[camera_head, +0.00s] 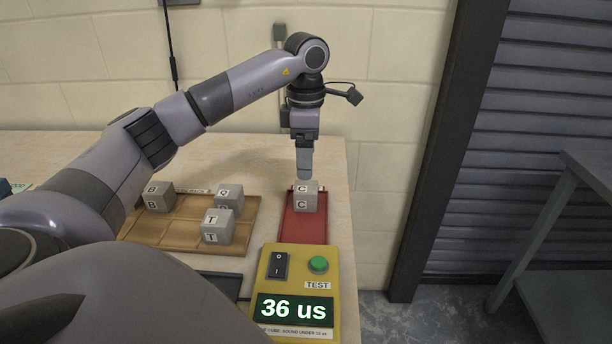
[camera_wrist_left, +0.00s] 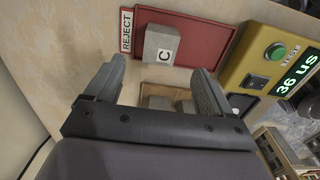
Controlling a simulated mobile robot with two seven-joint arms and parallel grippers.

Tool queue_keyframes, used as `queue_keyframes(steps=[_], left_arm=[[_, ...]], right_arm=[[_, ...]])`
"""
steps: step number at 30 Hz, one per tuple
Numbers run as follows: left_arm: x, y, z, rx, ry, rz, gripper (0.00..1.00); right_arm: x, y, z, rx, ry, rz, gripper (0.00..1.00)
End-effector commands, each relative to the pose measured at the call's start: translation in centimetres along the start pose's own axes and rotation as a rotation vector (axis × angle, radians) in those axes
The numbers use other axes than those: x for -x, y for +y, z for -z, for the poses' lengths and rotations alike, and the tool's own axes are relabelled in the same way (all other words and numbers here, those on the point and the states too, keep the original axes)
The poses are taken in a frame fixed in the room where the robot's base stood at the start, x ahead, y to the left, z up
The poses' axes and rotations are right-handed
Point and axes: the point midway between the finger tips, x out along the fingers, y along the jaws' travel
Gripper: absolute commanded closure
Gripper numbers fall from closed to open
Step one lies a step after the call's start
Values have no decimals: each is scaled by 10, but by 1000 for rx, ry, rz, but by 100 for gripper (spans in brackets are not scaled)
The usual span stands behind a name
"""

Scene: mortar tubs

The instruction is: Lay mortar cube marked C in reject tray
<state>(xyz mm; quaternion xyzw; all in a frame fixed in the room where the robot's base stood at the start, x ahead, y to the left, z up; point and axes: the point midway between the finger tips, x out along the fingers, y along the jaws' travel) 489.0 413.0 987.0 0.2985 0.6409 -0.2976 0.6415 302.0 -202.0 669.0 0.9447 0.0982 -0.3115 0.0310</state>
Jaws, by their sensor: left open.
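The grey mortar cube marked C (camera_head: 306,198) sits in the red reject tray (camera_head: 303,232), near its far end. In the left wrist view, cube C (camera_wrist_left: 158,44) rests on the red tray (camera_wrist_left: 205,38), beside the REJECT label (camera_wrist_left: 126,31). My left gripper (camera_head: 304,172) is just above cube C, pointing down. In the wrist view my left gripper (camera_wrist_left: 160,85) has its fingers wide apart with nothing held between them. My right gripper is not in view.
A wooden tray (camera_head: 180,231) left of the red tray holds cubes B (camera_head: 155,197), Q (camera_head: 229,196) and T (camera_head: 217,227). A yellow tester (camera_head: 297,262) reading 36 us stands at the red tray's near end. The table's right edge is close by.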

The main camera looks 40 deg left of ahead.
Motion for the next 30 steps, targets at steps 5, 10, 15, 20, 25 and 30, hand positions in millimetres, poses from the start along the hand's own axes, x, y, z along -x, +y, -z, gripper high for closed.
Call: queue_keyframes(steps=[5, 10, 15, 20, 25, 30], left_arm=[[28, 0, -1, -1, -2, 0, 17], [37, 0, 0, -1, 0, 1, 17], [38, 0, 0, -1, 0, 2, 17], [38, 0, 0, -1, 0, 1, 17], [38, 0, 0, -1, 0, 1, 17], [38, 0, 0, -1, 0, 1, 17]], right_arm=[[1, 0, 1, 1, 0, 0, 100], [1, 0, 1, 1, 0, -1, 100], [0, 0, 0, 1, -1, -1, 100], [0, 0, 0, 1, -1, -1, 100], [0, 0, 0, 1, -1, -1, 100], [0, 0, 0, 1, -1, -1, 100]])
